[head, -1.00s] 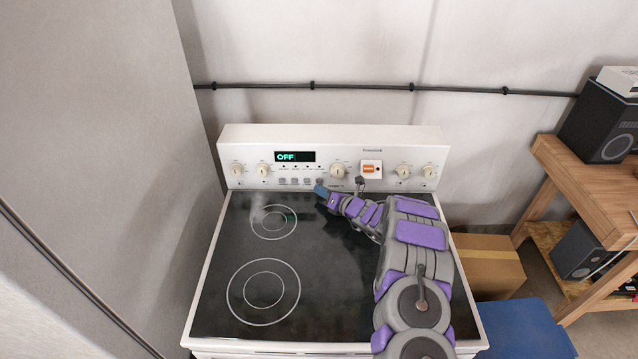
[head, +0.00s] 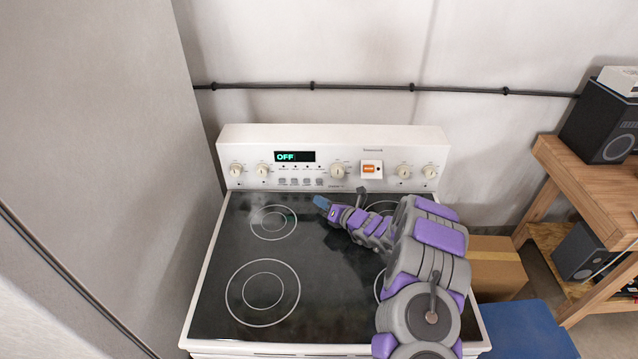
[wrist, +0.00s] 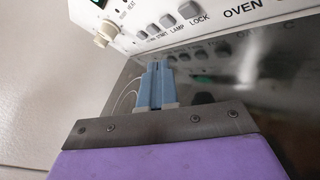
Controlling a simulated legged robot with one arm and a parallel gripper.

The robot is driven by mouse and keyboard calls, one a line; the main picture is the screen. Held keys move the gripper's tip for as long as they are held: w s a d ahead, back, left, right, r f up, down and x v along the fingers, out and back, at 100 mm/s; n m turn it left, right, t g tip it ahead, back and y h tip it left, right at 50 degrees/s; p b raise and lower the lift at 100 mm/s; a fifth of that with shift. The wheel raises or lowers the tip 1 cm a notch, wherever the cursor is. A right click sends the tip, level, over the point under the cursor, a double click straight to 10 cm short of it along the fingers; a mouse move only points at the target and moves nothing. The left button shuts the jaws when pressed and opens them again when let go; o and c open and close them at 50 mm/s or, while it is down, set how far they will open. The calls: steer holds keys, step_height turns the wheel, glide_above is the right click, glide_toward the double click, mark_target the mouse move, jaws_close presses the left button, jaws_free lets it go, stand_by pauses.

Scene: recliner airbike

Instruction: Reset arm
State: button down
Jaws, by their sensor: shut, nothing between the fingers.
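My gripper (head: 322,203) is over the back of the black glass cooktop, a little in front of the stove's control panel. In the wrist view its two blue fingers (wrist: 156,85) are together with nothing between them. My purple and grey arm reaches in from the lower right and covers much of the right-hand burners. The stove (head: 262,330) has a white back panel with knobs, small buttons and a display (head: 295,156) that reads OFF. An orange switch (head: 371,169) sits on the panel right of centre. The wrist view shows buttons labelled LAMP and LOCK beyond the fingertips.
A tall grey wall or panel (head: 110,150) stands close on the left. A cardboard box (head: 497,265) and a blue object (head: 525,330) are right of the stove. A wooden bench (head: 585,180) with a black speaker (head: 600,122) is at the far right. The left cooktop is clear.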

steer(key=s+a+r+n+g+y, duration=0.2)
steer(key=s+a+r+n+g, duration=0.1)
steer(key=s+a+r+n, duration=0.4)
steer(key=s+a+r+n+g+y, duration=0.25)
steer(key=s+r+n+g, duration=0.2)
steer(key=r, duration=0.35)
steer(key=s+a+r+n+g+h, duration=0.15)
steer(key=s+r+n, duration=0.25)
steer(key=s, duration=0.4)
steer(key=s+r+n+g+h, duration=0.1)
steer(key=s+r+n+g, duration=0.2)
steer(key=s+n, duration=0.35)
steer(key=s+d+n+g+h, duration=0.1)
steer(key=s+d+n+h, duration=0.25)
steer(key=s, duration=0.55)
steer(key=s+d+n+g+h, duration=0.25)
steer(key=s+d, duration=0.25)
steer(key=s, duration=0.5)
steer(key=s+d+n+t+h, duration=0.1)
steer(key=s+d+n+h, duration=0.2)
steer(key=s+d, duration=0.3)
steer(key=s+d+f+n+t+h, duration=0.1)
steer(key=s+d+n+h, duration=0.2)
steer(key=s+d, duration=0.3)
steer(key=d+h, duration=0.1)
steer(key=d, duration=0.4)
steer(key=shift+s+h, duration=0.15)
steer(key=shift+h, duration=0.15)
